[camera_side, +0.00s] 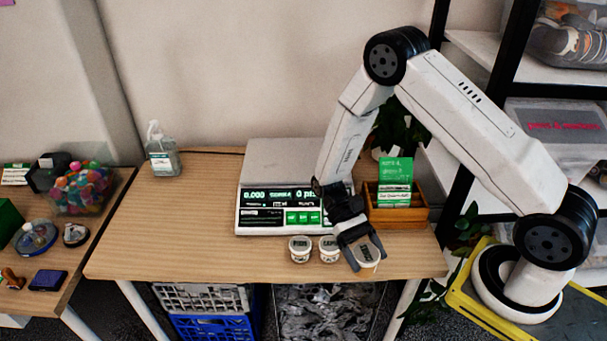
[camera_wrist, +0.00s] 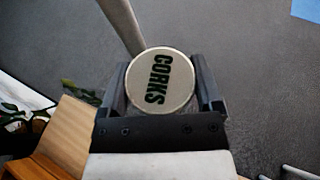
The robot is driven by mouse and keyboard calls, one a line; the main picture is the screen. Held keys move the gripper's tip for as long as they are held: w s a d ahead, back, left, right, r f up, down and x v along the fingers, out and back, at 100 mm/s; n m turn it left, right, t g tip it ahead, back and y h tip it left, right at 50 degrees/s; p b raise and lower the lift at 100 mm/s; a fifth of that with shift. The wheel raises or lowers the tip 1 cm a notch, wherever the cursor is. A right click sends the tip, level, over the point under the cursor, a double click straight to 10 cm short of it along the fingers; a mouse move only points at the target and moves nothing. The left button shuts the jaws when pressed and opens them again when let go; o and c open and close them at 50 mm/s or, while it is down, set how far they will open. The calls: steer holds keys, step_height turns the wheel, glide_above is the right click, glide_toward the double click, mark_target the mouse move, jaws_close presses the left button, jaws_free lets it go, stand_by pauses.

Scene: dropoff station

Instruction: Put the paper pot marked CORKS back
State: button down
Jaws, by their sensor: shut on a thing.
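The paper pot marked CORKS (camera_side: 367,254) is between the fingers of my gripper (camera_side: 365,258), near the front right of the wooden table. In the wrist view its pale round lid with dark lettering (camera_wrist: 160,80) faces the camera, with a finger of my gripper (camera_wrist: 160,72) on each side. The gripper is shut on the pot. I cannot tell for sure whether the pot's base touches the table. Two similar lidded pots stand to its left: one with a label like CAPS (camera_side: 329,249) and one like PODS (camera_side: 300,249).
A scale (camera_side: 262,215) with a lit display stands behind the pots. A wooden box (camera_side: 412,214) with a green card (camera_side: 395,170) is at the right back. A pump bottle (camera_side: 162,152) stands at the back left. The table's left part (camera_side: 170,230) is clear.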

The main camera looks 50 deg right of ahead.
mark_target(370, 244)
steer(key=n+h, duration=0.1)
steer(key=s+d+n+h, duration=0.1)
steer(key=n+h, duration=0.2)
steer(key=h, duration=0.1)
steer(key=shift+s+d+f+g, duration=0.2)
steer(key=shift+s+d+g, duration=0.1)
steer(key=shift+d, duration=0.05)
steer(key=n+h, duration=0.1)
steer(key=d+n+h, duration=0.1)
steer(key=n+h, duration=0.1)
steer(key=n+t+h, duration=0.1)
steer(key=shift+d+h, duration=0.35)
steer(key=shift+h, duration=0.05)
steer(key=w+a+n+t+h, duration=0.2)
steer(key=w+n+t, duration=0.4)
steer(key=n+t, duration=0.4)
steer(key=w+a+n+t+h, duration=0.3)
steer(key=w+a+n+t, duration=0.2)
steer(key=n+t, duration=0.6)
steer(key=shift+w+r, duration=0.2)
steer(key=shift+w, duration=0.5)
steer(key=shift+w, duration=0.1)
